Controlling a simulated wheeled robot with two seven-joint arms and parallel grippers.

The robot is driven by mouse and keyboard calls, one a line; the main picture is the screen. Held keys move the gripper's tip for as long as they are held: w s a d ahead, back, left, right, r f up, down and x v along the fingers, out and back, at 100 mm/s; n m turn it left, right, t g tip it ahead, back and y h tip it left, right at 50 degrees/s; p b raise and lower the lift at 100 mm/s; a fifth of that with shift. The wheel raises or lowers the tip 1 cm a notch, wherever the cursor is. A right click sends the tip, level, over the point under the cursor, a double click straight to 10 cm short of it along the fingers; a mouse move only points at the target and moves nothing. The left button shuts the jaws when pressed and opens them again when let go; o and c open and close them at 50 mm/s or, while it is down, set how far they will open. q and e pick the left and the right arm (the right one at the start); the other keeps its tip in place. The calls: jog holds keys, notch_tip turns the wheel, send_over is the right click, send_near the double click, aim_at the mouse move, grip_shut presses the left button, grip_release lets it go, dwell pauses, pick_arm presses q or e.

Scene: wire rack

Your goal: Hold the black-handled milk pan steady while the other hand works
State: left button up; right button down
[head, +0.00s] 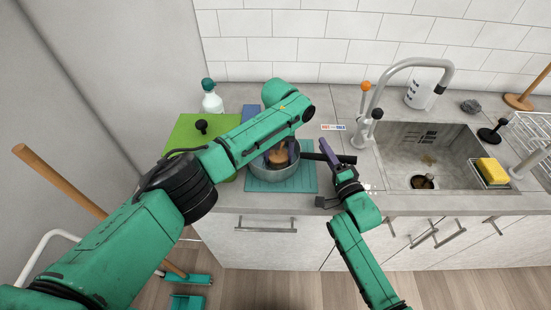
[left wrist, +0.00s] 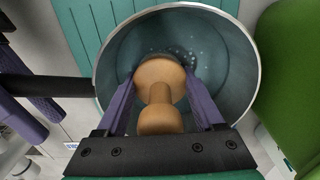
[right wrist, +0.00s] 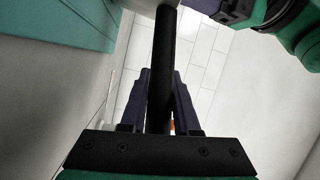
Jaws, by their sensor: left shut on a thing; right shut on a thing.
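The milk pan (head: 262,173) is grey metal and sits on a teal ribbed mat (head: 300,182) at the counter's front. Its black handle (head: 318,157) points right. My right gripper (head: 331,150) is shut on the handle, which runs between its fingers in the right wrist view (right wrist: 164,60). My left gripper (left wrist: 160,88) reaches down into the pan and is shut on a wooden knob-handled tool (left wrist: 158,112). The tool's lower end and any contact with the pan floor are hidden. Whitish specks show on the pan's inside (left wrist: 180,55).
A green board (head: 190,128) with a black knob on it lies left of the pan. A spray bottle (head: 211,100) stands behind. The sink (head: 425,150), tall faucet (head: 408,66) and yellow sponge (head: 490,170) are at right. Free counter lies between mat and sink.

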pick_arm(q)
jog(key=shift+w+d, duration=0.35)
jog(key=shift+w, duration=0.05)
jog(key=shift+s+a+f, duration=0.1)
jog(key=shift+s+f, duration=0.05)
jog(key=shift+s, duration=0.1)
jog(key=shift+s+a+r, duration=0.2)
jog(key=shift+s+a, duration=0.55)
jog(key=shift+s, duration=0.3)
jog(key=shift+f, duration=0.1)
jog(key=shift+w+d, duration=0.45)
jog(key=shift+w, duration=0.25)
jog(key=shift+w+d, duration=0.4)
jog(key=shift+w, duration=0.25)
jog(key=shift+s+a, duration=0.1)
jog(key=shift+a, duration=0.05)
